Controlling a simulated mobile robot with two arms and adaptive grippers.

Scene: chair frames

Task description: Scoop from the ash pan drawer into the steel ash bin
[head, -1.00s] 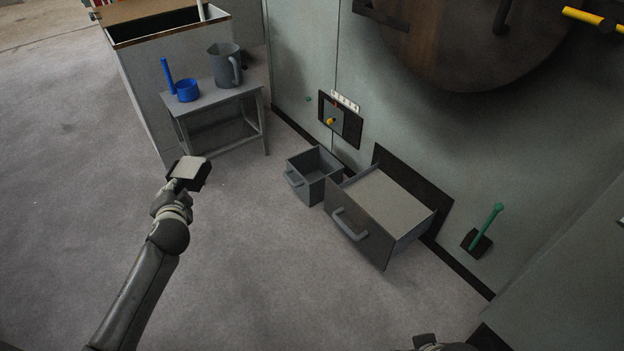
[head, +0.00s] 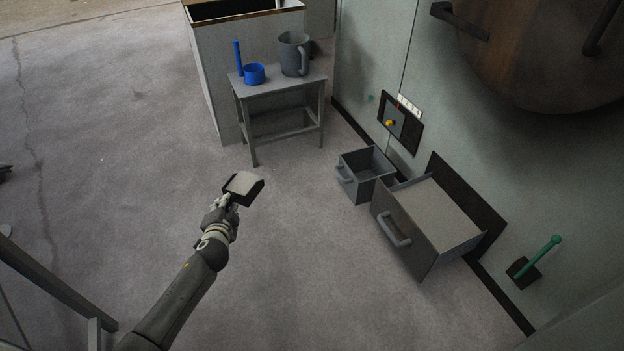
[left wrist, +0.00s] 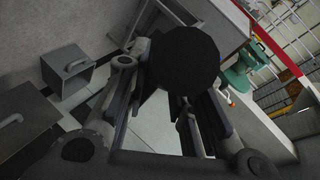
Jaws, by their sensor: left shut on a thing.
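My left gripper (head: 229,206) is shut on a dark scoop (head: 258,193), held over the open floor left of the drawers. A pale flat surface shows on top of the scoop; I cannot tell if it is ash. A dark round part blocks the middle of the left wrist view. The large grey drawer (head: 402,232), which looks like the ash pan drawer, stands pulled out from the wall with a level grey fill. A smaller open grey box with a handle (head: 354,184), perhaps the steel ash bin, stands beside it. It also shows in the left wrist view (left wrist: 68,78). My right gripper is out of view.
A green lever (head: 540,259) stands right of the drawer. Floor between the scoop and the drawers is clear.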

